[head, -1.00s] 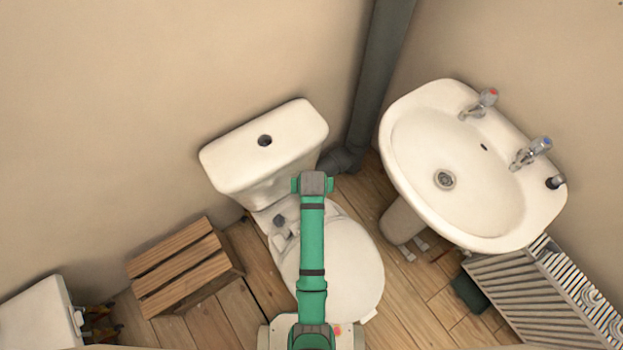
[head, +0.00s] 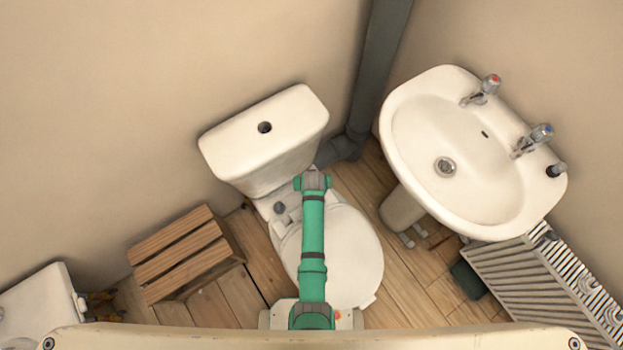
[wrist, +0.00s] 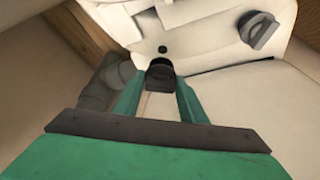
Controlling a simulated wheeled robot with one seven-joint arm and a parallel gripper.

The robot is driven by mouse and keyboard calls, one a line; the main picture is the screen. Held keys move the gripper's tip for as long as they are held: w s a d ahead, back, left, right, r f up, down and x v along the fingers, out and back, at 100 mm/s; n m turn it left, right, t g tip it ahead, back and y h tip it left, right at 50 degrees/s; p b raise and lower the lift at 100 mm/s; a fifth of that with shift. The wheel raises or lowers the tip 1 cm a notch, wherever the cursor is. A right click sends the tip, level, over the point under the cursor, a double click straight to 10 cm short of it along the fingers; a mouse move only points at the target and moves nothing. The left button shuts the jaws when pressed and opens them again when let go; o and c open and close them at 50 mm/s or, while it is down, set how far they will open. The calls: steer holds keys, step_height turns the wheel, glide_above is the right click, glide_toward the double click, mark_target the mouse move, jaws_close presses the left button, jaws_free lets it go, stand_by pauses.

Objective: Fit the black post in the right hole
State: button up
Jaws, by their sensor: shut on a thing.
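My gripper (wrist: 160,90) is shut on the black post (wrist: 159,73), which sits between its green fingertips in the wrist view. A small dark hole (wrist: 162,49) in the white ceramic shows just beyond the post. The post looks apart from this hole, but its height above the ceramic is unclear. A grey post (wrist: 260,30) stands at the other hole and also shows in the head view (head: 279,208). In the head view my gripper (head: 313,182) is over the back of the toilet (head: 345,255), and my arm hides the held post and that hole.
The cistern (head: 265,140) stands behind the gripper, with a grey pipe (head: 375,80) to its right. A wooden crate (head: 185,255) is at the left. Floor shows between these.

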steer(key=shift+f, duration=2.4)
steer(key=shift+d+f, duration=0.15)
steer(key=o, duration=1.2)
steer(key=v, duration=1)
steer(key=shift+s+r, duration=0.15)
steer(key=shift+r, duration=0.25)
